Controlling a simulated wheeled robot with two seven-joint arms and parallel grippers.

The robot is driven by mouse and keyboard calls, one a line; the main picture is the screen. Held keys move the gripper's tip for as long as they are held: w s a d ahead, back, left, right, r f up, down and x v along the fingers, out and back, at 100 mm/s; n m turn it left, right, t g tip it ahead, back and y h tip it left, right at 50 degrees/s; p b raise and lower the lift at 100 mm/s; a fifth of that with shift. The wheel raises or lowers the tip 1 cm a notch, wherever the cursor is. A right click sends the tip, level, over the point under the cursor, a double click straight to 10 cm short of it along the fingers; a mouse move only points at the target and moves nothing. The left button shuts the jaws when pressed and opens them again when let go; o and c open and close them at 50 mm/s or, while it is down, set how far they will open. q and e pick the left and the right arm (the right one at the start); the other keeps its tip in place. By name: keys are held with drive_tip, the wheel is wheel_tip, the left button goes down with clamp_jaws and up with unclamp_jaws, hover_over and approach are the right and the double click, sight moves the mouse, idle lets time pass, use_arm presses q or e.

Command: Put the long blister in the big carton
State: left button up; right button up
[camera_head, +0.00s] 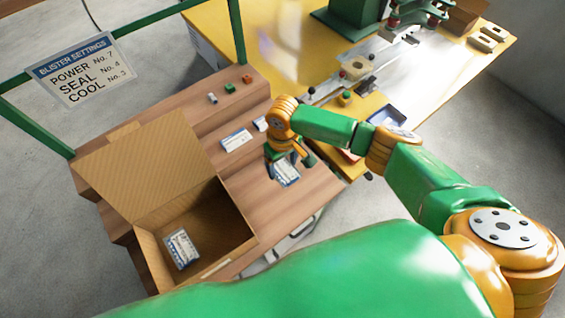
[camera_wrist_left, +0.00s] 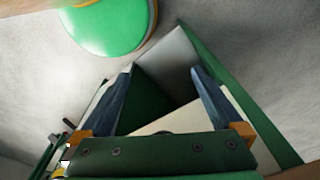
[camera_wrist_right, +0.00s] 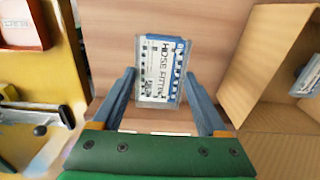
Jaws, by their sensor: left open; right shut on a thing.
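My right gripper (camera_head: 285,158) is shut on a blister pack (camera_head: 287,172) with a white and blue card, over the wooden bench just right of the carton. In the right wrist view this blister (camera_wrist_right: 162,70) lies between the fingertips (camera_wrist_right: 161,88), its lettered face up. I cannot tell whether it touches the bench. The big carton (camera_head: 145,165) stands open with a flap raised; another blister (camera_head: 182,248) lies inside. The carton's side (camera_wrist_right: 268,55) shows at the right of the right wrist view. My left gripper (camera_wrist_left: 163,75) is open and empty, seen only in its wrist view.
More blister packs (camera_head: 236,139) lie on the bench's stepped wooden surface (camera_head: 190,130), with small parts (camera_head: 230,87) farther back. A yellow table (camera_head: 280,25) with machine parts stands at the back right. A green rail with a settings sign (camera_head: 82,70) runs at the left.

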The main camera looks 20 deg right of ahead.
wheel_tip(320, 180, up, 2)
drive_tip(key=shift+r+p, duration=0.15)
drive_tip(key=shift+p, duration=0.8)
